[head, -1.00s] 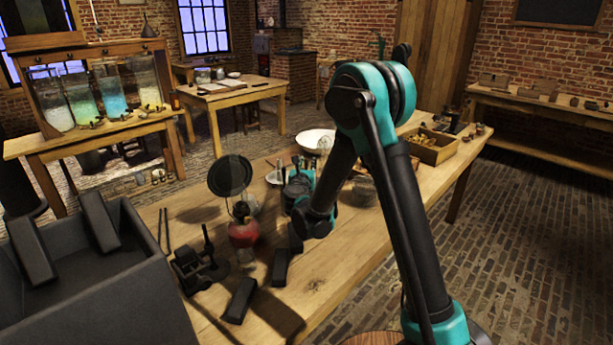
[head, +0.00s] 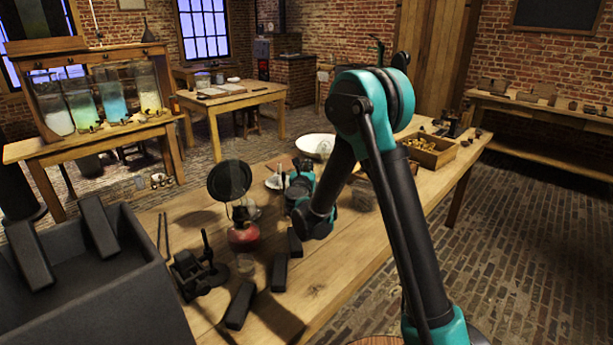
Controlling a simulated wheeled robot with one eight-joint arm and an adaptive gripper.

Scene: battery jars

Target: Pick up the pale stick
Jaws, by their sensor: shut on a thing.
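My gripper (head: 299,178) is low over the middle of the wooden table, beyond my bent arm, and is partly hidden by its own wrist. It is shut on a thin thing, which I take to be the pale stick (head: 281,170); only a small, blurred pale bit shows at the gripper's left side. The rest of the stick and the fingertips are too small or hidden to make out. A small white dish (head: 272,184) lies just left of the gripper.
A red-based lamp with a black disc (head: 230,180) stands left of the gripper. Dark blocks (head: 240,305) lie nearer. A white bowl (head: 316,146) and a wooden box of small parts (head: 430,152) are behind. A large grey bin (head: 100,300) fills the front left. The table's front right is clear.

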